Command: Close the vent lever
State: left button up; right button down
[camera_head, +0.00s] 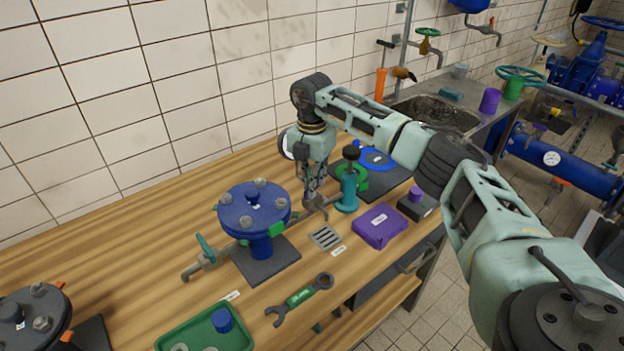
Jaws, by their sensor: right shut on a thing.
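A blue round flanged vessel (253,210) with bolts on its lid stands on a dark base plate on the wooden bench. A small cock with a teal lever (204,247) sticks out on its left side; the teal lever stands tilted up. My right gripper (316,205) points down just right of the vessel, beside a teal cylinder with a black knob (348,190). Its fingers are closed on a small grey part at the vessel's right side. The fingers hide most of this part, and I cannot tell whether it is a lever. My left gripper is out of view.
A purple box (379,226), a grey drain grate (325,237), a wrench (300,298) and a green tray (207,333) lie on the bench in front. Another flanged part (32,316) stands at lower left. A sink (433,114) is behind right.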

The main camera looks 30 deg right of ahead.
jog(key=m+p, duration=0.1)
jog(key=m, duration=0.3)
jog(key=shift+r+m, duration=0.15)
jog(key=shift+m, duration=0.25)
dwell(0.4)
jog(key=c, duration=1.8)
grip_release()
jog(key=shift+c, duration=0.2)
notch_tip(320, 180, up, 12)
